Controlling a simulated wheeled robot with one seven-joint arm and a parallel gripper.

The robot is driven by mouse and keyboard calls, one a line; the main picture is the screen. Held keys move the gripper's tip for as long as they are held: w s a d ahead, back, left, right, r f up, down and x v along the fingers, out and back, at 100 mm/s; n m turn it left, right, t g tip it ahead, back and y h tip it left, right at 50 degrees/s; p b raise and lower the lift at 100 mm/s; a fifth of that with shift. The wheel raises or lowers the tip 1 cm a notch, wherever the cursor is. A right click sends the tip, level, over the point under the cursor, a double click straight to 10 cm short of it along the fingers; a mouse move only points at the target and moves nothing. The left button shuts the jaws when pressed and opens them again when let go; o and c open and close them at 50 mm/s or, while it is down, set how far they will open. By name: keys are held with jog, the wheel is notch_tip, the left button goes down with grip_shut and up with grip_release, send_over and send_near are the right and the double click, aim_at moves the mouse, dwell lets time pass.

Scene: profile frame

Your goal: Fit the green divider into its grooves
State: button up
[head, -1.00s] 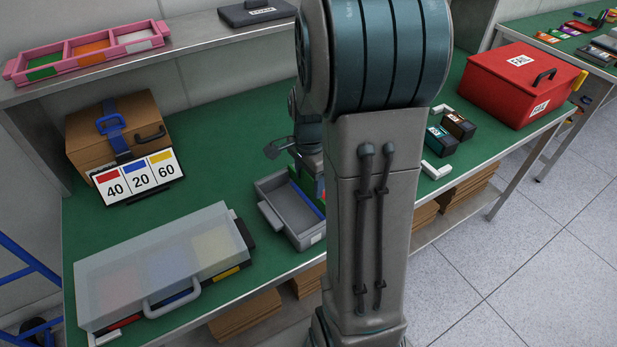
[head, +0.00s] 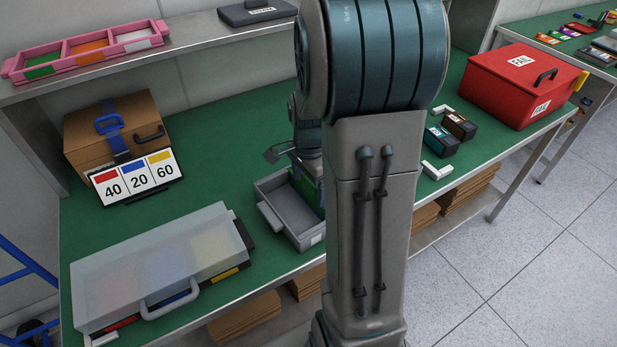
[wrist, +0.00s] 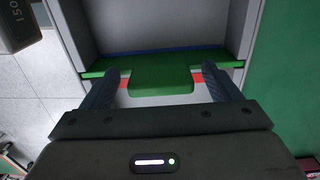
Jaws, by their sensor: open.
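The green divider (wrist: 160,84) spans the grey tray (wrist: 69,33) from wall to wall in the wrist view, its broad tab toward me. My gripper (wrist: 161,74) is open, one finger on each side of the tab, with visible gaps. Whether the divider's ends sit in grooves I cannot tell. In the head view the divider (head: 309,191) shows as a green patch at the right of the tray (head: 283,219). My arm hides the tray's right part and most of my gripper there.
A blue strip lies beyond the divider, and red and white patches show beside its tab. A translucent-lidded case (head: 165,262) stands left of the tray, with a number card (head: 137,178) behind. Green tabletop (head: 225,160) is clear behind the tray.

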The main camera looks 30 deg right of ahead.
notch_tip(320, 180, up, 14)
jog(key=shift+p, duration=0.4)
jog(key=shift+f, duration=0.1)
dwell(0.3)
